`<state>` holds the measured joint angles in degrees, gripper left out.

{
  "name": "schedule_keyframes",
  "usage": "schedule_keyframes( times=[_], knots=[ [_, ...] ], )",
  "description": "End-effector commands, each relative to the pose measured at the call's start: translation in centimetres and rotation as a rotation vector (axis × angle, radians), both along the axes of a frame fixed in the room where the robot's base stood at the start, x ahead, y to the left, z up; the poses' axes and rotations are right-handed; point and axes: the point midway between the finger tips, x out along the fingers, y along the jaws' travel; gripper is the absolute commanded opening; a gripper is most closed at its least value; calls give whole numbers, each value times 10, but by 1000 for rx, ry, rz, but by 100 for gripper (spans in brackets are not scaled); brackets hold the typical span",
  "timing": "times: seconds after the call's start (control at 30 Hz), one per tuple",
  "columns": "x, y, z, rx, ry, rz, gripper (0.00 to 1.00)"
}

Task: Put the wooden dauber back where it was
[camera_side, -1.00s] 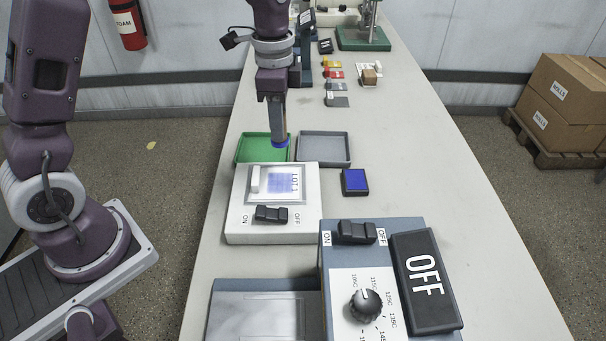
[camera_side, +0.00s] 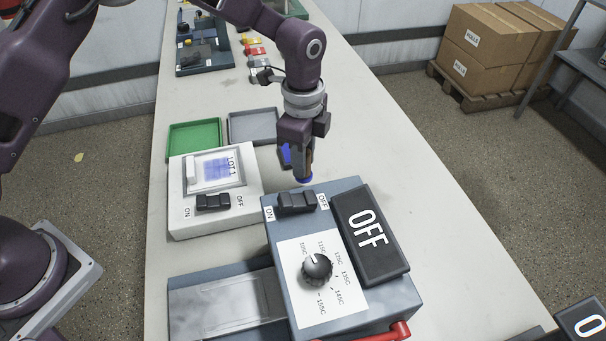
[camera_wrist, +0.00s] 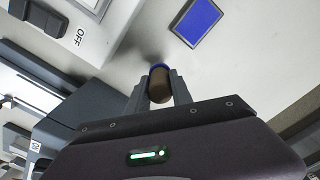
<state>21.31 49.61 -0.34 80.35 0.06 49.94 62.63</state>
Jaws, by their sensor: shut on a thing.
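My gripper (camera_side: 303,165) is shut on the wooden dauber (camera_wrist: 160,85), a short brown cylinder with a blue end. In the side view the dauber (camera_side: 308,163) hangs about upright, its blue end down, just behind the blue-grey heater box. In the wrist view it sits between the two grey fingers. The blue ink pad (camera_wrist: 197,22) in its dark frame lies on the table, apart from the dauber. In the side view my gripper partly hides this pad (camera_side: 286,155).
The white box (camera_side: 185,222) with a blue-printed LOT 1 sheet stands left of my gripper. A green tray (camera_side: 194,139) and a grey tray (camera_side: 254,126) lie behind it. The heater box (camera_side: 285,235) with dial and OFF sign stands in front. Table to the right is clear.

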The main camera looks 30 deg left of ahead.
Motion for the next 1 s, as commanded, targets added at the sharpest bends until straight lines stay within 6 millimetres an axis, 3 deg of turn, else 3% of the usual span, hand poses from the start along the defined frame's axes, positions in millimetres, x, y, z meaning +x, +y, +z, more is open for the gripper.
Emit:
schedule_keyframes(
  times=[0.23,0.53,0.57,0.67,1.0],
  knots=[
    [-1,0,-39,1,1,-1,0],
    [0,1,-41,1,0,0,0],
    [0,1,-42,1,1,0,28],
    [0,1,-41,0,0,1,48],
    [0,0,-38,0,-2,1,48]
  ],
)
